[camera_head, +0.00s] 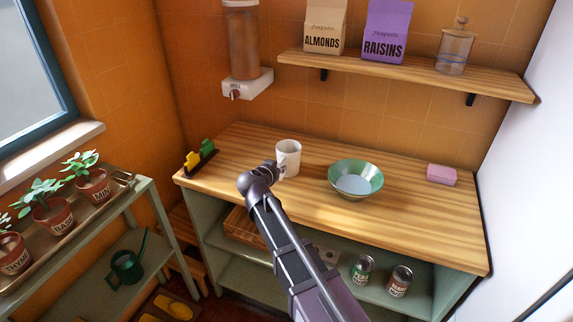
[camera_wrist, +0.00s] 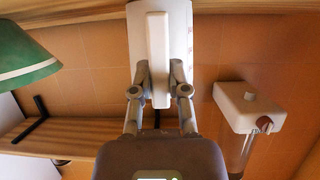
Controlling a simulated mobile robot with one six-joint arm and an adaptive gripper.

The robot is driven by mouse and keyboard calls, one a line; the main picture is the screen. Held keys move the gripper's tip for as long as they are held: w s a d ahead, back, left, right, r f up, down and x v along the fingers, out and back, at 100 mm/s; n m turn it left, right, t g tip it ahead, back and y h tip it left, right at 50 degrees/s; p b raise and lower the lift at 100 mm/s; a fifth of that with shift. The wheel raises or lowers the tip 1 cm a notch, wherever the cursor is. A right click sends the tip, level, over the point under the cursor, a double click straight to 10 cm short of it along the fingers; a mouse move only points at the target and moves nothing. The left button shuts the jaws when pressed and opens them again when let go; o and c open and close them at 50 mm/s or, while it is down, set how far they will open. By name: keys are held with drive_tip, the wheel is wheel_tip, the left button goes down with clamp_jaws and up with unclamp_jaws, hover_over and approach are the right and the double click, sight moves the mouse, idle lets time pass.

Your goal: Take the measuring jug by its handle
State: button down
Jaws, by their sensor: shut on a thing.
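The white measuring jug (camera_head: 289,154) is upright at the middle-left of the wooden counter, on it or just above it; I cannot tell which. In the wrist view its white body (camera_wrist: 183,40) is at the top middle, with faint red marks on its right side. Its white handle (camera_wrist: 158,55) runs down between my two fingers. My gripper (camera_head: 277,170) is at the jug's near left side in the head view, shut on the handle. It also shows in the wrist view (camera_wrist: 160,78). My arm hides part of the counter in front of the jug.
A green bowl (camera_head: 355,178) stands right of the jug on the counter (camera_head: 420,215). A pink block (camera_head: 441,175) lies farther right; yellow and green clips (camera_head: 200,156) are at the left. A wall dispenser (camera_head: 246,84) and shelf (camera_head: 400,72) are above. The counter's right front is clear.

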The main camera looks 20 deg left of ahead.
drive_tip(key=shift+r, duration=0.2)
wheel_tip(320, 180, up, 10)
drive_tip(key=p, duration=1)
drive_tip(key=shift+f, duration=0.2)
